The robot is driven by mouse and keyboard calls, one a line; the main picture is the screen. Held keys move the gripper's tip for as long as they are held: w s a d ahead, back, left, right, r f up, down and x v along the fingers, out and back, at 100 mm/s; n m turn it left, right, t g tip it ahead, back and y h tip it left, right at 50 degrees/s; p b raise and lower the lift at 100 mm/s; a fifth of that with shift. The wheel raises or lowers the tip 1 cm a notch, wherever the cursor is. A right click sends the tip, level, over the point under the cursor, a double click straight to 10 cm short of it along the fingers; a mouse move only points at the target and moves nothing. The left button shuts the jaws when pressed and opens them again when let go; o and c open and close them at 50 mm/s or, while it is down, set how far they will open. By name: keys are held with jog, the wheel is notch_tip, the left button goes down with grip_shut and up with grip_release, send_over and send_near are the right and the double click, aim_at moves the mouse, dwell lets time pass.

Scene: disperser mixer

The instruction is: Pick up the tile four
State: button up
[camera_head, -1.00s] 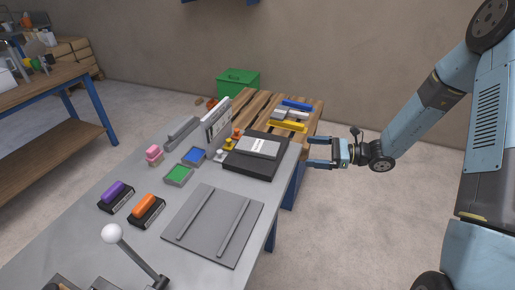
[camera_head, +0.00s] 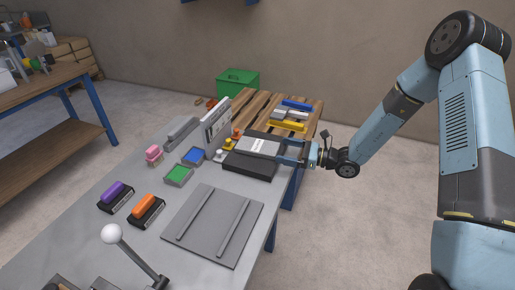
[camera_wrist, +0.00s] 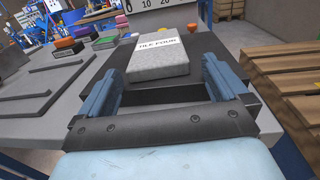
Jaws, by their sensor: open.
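The tile four is a light grey slab with a white label reading "TILE FOUR"; in the wrist view the tile (camera_wrist: 160,64) lies ahead of and partly between the fingers. In the head view the tile (camera_head: 257,146) rests on a black base (camera_head: 247,168) at the far right end of the grey table. My gripper (camera_head: 284,153) is open at the tile's right side, level with it. In the wrist view my gripper (camera_wrist: 160,85) has one blue finger on each side, with a gap to the tile visible. Contact cannot be told.
The grey table (camera_head: 90,228) holds a plate with two rails (camera_head: 212,225), a purple block (camera_head: 115,195), an orange block (camera_head: 146,208) and a white-knobbed lever (camera_head: 112,233). An upright scale panel (camera_head: 215,128) stands behind the tile. A wooden pallet (camera_head: 262,108) with coloured bars lies beyond.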

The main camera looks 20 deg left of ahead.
aim_at(278, 150)
jog(key=shift+s+a+f, duration=0.1)
jog(key=shift+a, duration=1.25)
jog(key=shift+s+a+f, duration=0.1)
jog(key=shift+a, duration=1.25)
jog(key=shift+r, duration=0.1)
jog(key=c, duration=1.2)
